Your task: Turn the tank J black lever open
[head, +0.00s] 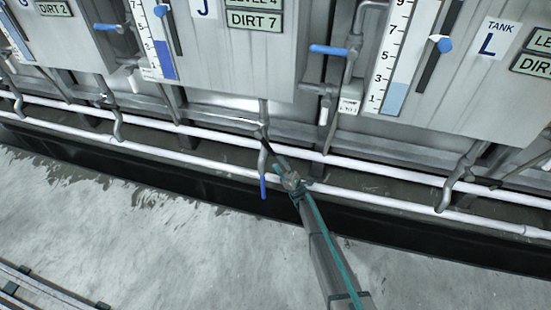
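Tank J (238,70) is the grey metal tank at the top middle, with a "J" label (205,8) cut off by the top edge. A drain pipe (263,112) comes down from its underside. A blue-tipped handle (263,188) hangs straight down at the pipe's lower end. My gripper (268,143) is dark and small beside this pipe, at the end of my arm coming from the lower right. It overlaps the pipe, and I cannot tell whether it touches. A dark piece there may be the black lever, but it blends with my gripper. The finger opening is not clear.
Tank L (470,90) stands at the right. Two white horizontal pipes (405,207) run below the tanks, close to my gripper. A blue valve handle (327,50) sticks out between the tanks.

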